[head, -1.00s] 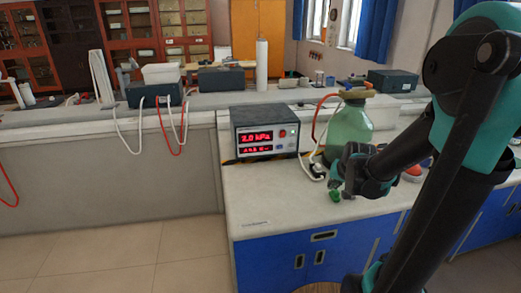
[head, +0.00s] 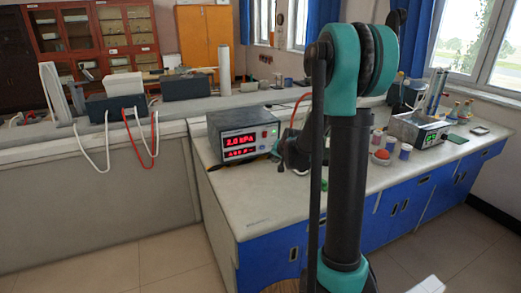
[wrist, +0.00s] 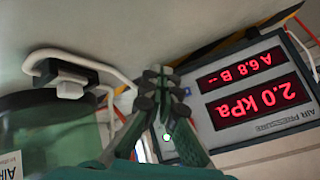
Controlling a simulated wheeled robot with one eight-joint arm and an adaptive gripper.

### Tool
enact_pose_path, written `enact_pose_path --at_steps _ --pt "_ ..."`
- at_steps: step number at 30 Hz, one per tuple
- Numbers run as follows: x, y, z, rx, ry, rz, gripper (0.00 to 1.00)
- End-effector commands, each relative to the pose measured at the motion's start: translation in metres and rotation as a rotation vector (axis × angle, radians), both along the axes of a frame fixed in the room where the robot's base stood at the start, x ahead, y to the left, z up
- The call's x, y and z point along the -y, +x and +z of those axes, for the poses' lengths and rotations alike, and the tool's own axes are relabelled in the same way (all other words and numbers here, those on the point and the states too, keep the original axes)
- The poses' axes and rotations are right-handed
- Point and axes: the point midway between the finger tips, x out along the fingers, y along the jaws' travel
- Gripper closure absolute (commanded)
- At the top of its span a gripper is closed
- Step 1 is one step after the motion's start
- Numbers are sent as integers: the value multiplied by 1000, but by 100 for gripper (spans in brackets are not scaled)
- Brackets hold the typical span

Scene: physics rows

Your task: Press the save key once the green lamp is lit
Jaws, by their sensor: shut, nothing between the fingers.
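The meter box (head: 238,138) stands on the bench, its red display (head: 240,145) reading 2.0 kPa. In the wrist view the display (wrist: 245,92) appears upside down, with a second line "A 6.8 B --".
A green bottle (wrist: 50,130) stands close beside the meter in the wrist view, with a white tube and dark clamp near my gripper. The bench front (head: 255,205) is clear.

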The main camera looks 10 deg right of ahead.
Motion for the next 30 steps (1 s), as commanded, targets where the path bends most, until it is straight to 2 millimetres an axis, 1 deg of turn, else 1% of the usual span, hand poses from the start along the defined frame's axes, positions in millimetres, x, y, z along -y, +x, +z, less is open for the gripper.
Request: enact_pose_path --at_steps 4,7,21,25,30 --pt "-1 3 0 0 -1 1 100" --pt "-3 9 0 -1 0 1 100" --pt "-22 65 0 0 -2 2 100" --pt "-25 76 0 0 -1 1 100" --pt "-27 82 0 0 -1 1 100"
